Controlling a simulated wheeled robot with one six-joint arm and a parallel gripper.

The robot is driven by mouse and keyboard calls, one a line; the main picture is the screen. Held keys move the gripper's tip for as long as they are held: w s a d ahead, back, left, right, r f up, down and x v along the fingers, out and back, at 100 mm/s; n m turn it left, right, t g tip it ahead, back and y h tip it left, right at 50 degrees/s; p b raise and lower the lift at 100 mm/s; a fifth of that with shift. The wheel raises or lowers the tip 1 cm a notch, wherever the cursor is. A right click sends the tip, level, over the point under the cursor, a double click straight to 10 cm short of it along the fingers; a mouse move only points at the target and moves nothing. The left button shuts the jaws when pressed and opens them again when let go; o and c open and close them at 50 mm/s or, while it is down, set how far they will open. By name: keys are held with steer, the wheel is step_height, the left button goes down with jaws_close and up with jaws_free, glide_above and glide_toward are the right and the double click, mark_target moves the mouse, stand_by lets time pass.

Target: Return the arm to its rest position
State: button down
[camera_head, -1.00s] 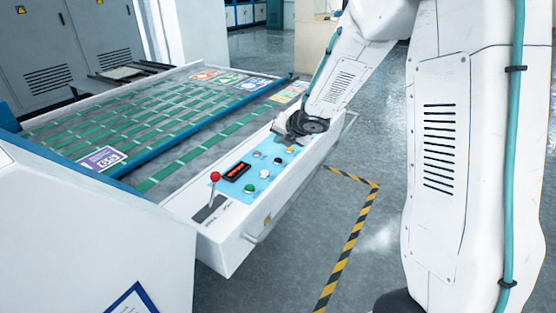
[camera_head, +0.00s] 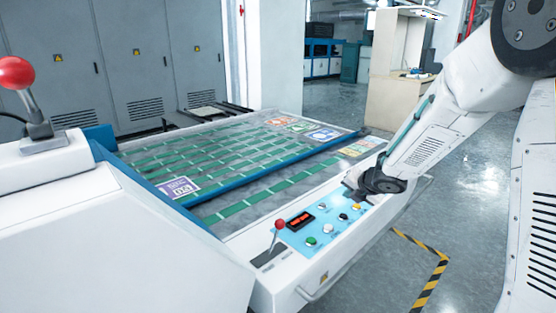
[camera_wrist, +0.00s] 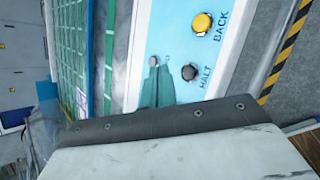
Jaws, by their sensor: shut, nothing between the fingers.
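My arm reaches in from the right in the head view. Its end, my gripper (camera_head: 352,185), is at the far end of the blue control panel (camera_head: 290,238), low over the machine's front ledge. The dark wrist joint partly hides the gripper there. The fingers are shut with nothing between them. In the wrist view the panel (camera_wrist: 150,20) lies close in front of the gripper's dark edge. A yellow BACK button (camera_wrist: 202,23) and a dark HALT button (camera_wrist: 189,72) show there. I cannot tell whether the gripper touches the panel.
A red-knobbed lever (camera_head: 280,225) stands at the panel's near end, and a larger one (camera_head: 17,75) is at the left. The machine bed (camera_head: 250,165) carries green strips and printed cards. Yellow-black floor tape (camera_head: 432,280) marks open floor right of the machine. Grey cabinets (camera_head: 140,70) stand behind.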

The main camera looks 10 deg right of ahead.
steer(key=s+d+f+m+g+h, duration=0.2)
steer(key=s+d+m+h, duration=0.3)
steer(key=m, duration=0.4)
steer(key=s+d+r+m+g, duration=0.1)
steer(key=s+r+m+g, duration=0.15)
steer(key=s+m, duration=0.3)
steer(key=s+d+r+m+g, duration=0.1)
steer(key=s+d+r+m, duration=0.1)
steer(key=s+r+m, duration=0.3)
steer(key=s+a+r+m+y, duration=0.1)
steer(key=s+a+r+m, duration=0.1)
steer(key=s, duration=0.6)
steer(key=s+a+r+m+g+y, duration=0.1)
steer(key=s+a+r+m, duration=0.2)
steer(key=s+a, duration=0.3)
steer(key=s+a+r+m+g+y, duration=0.1)
steer(key=s+a+m, duration=0.3)
steer(key=s, duration=0.8)
steer(key=shift+r, duration=0.8)
